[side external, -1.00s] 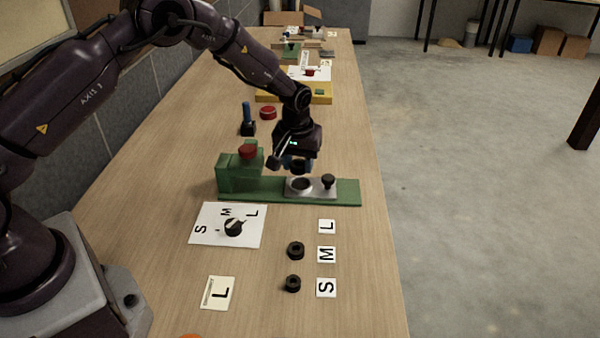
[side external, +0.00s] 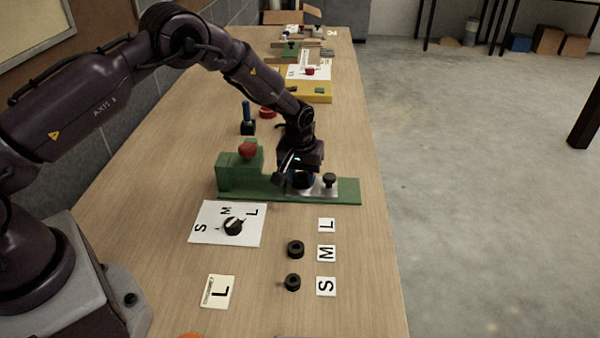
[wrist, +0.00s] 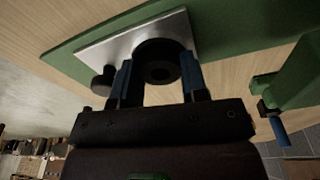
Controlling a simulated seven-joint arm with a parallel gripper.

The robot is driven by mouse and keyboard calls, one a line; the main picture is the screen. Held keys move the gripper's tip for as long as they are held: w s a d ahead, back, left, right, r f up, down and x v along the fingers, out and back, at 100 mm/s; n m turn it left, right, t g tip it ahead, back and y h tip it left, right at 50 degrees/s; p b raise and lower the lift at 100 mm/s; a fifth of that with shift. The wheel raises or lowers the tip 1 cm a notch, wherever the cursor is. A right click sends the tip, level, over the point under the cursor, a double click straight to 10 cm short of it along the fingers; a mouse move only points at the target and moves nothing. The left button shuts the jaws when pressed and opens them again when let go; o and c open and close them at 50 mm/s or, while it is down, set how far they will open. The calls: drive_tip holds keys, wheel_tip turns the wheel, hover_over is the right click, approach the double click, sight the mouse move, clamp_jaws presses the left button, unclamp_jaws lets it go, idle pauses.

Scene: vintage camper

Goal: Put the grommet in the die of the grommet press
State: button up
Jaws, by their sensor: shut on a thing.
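The green grommet press (side external: 240,178) lies across the table, with a red knob (side external: 248,150) on its block at the left. A silver plate (side external: 318,191) with a black knob (side external: 329,180) sits on its base. My gripper (side external: 301,182) points down over this plate and hides the die there. In the wrist view my blue fingers (wrist: 157,78) are shut on a black grommet (wrist: 160,72), at the dark round die (wrist: 155,47) in the silver plate (wrist: 112,42). The grommet is at or just above the die; I cannot tell whether it touches.
Two black grommets (side external: 295,250) (side external: 292,282) lie beside the M (side external: 326,254) and S (side external: 326,287) cards; the spot by the L card (side external: 327,226) is bare. A dial sheet (side external: 210,237) and an L card (side external: 218,292) lie nearer. A blue-handled tool (side external: 247,118) stands behind the press.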

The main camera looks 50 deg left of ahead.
drive_tip(key=o, duration=0.9)
drive_tip(key=shift+s+a+f, duration=0.2)
drive_tip(key=shift+f, duration=0.2)
drive_tip(key=shift+o, duration=0.4)
drive_tip(key=shift+a, duration=0.15)
drive_tip(key=shift+r, duration=0.55)
wheel_tip(320, 180, up, 13)
drive_tip(key=s+d, duration=0.1)
wheel_tip(320, 180, up, 9)
drive_tip(key=m+t, duration=0.1)
hover_over(298, 190)
drive_tip(key=s, duration=0.4)
drive_tip(key=s+r+m+t, duration=0.1)
drive_tip(key=s+r+m, duration=0.1)
drive_tip(key=s+r, duration=0.65)
drive_tip(key=s+d+r+m+t, duration=0.1)
drive_tip(key=s+m+t, duration=0.1)
drive_tip(key=s, duration=1.5)
drive_tip(key=shift+s+d+r+m+h, duration=0.15)
drive_tip(key=shift+s+r+m+h, duration=0.2)
drive_tip(key=shift+m, duration=0.55)
